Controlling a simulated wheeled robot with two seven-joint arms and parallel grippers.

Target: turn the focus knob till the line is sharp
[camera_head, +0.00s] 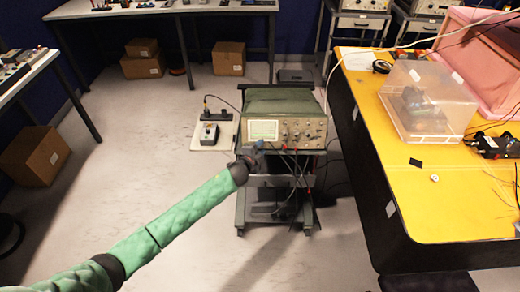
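A grey-green oscilloscope (284,104) stands on a cart in the middle of the view. Its small lit screen (264,129) is pale green, and the line on it is too small to judge for sharpness. Several knobs (304,131) sit on the panel to the right of the screen; I cannot tell which is the focus knob. My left arm, in a green padded sleeve, reaches in from the lower left. My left gripper (254,158) is at the lower left of the oscilloscope's front, below the screen; its fingers are small and dark. I cannot tell whether it touches the panel. My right gripper is out of view.
Cables hang from the oscilloscope's front over the cart (277,181). A side shelf (226,134) holds a small box with a knob (209,133). A yellow table (440,206) with a clear plastic box (428,100) stands close on the right. The floor at left is open.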

